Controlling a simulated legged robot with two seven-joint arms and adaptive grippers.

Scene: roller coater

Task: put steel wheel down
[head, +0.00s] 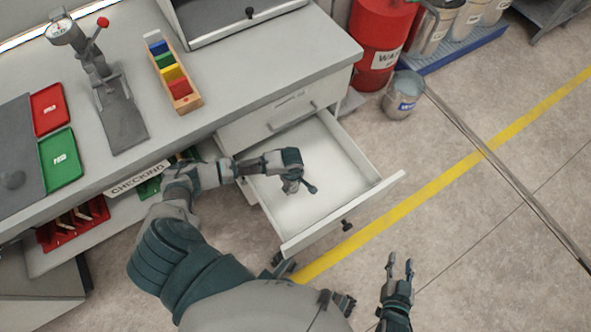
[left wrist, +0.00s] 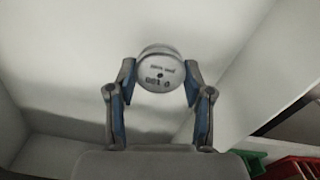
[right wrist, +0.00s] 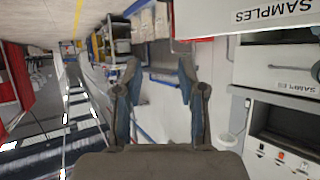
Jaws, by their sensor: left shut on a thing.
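The steel wheel (left wrist: 161,72) is a small round silver piece with dark lettering on its face, seen in the left wrist view. My left gripper (left wrist: 160,85) is shut on it, with one finger on each side. In the head view my left gripper (head: 297,186) is over the open white drawer (head: 325,192), and the wheel is mostly hidden there. I cannot tell whether the wheel touches the drawer floor. My right gripper (head: 399,268) is at the lower right of the head view. In the right wrist view (right wrist: 157,85) its fingers are apart with nothing between them.
The grey workbench (head: 225,75) holds a box of coloured blocks (head: 173,75), a press-like gauge stand (head: 105,85) and red (head: 50,108) and green trays (head: 62,160). A red barrel (head: 378,45) and a bucket (head: 403,93) stand on the floor behind the drawer. The drawer's visible floor is otherwise clear.

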